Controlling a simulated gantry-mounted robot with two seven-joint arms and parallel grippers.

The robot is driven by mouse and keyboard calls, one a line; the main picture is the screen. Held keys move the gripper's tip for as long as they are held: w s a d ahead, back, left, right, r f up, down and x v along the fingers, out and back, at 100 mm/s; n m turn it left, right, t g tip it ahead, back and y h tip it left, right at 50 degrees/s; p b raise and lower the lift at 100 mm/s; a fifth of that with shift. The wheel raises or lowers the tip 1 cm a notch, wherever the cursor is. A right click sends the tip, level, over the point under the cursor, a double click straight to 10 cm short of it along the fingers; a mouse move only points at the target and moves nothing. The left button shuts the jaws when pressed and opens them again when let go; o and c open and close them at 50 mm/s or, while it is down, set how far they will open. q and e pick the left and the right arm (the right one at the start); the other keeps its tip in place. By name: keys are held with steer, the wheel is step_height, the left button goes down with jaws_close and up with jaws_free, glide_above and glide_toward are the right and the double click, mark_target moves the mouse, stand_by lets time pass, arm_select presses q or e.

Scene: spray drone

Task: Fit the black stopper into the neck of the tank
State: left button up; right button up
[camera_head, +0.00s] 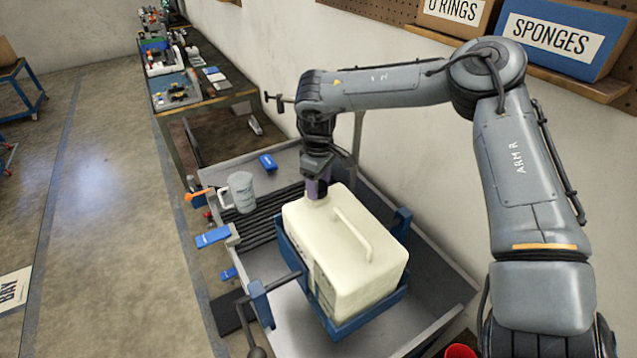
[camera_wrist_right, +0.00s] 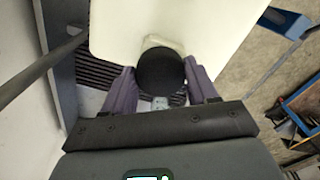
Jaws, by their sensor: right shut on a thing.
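The tank (camera_head: 350,245) is a cream box with a moulded handle on top, held in a blue cradle (camera_head: 362,322) in the grey sink. My right gripper (camera_head: 317,192) points down at the tank's far left top corner. In the right wrist view its purple fingers (camera_wrist_right: 161,88) are shut on the round black stopper (camera_wrist_right: 160,70). Part of the cream neck (camera_wrist_right: 158,41) shows just beyond the stopper; the stopper covers the rest. I cannot tell whether the stopper is above the neck or seated in it. In the head view the gripper hides both. My left gripper is not in view.
The grey sink (camera_head: 448,285) surrounds the cradle. A clear jug (camera_head: 242,191) stands at the sink's left side, by a black ribbed rack (camera_head: 262,234). A dark rod with a blue clamp (camera_head: 261,303) is near the tank's front left. A wall shelf is behind my right arm.

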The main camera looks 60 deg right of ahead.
steer(key=shift+f, duration=0.2)
steer(key=o, duration=1.5)
steer(key=shift+r, duration=0.1)
step_height(320, 180, up, 11)
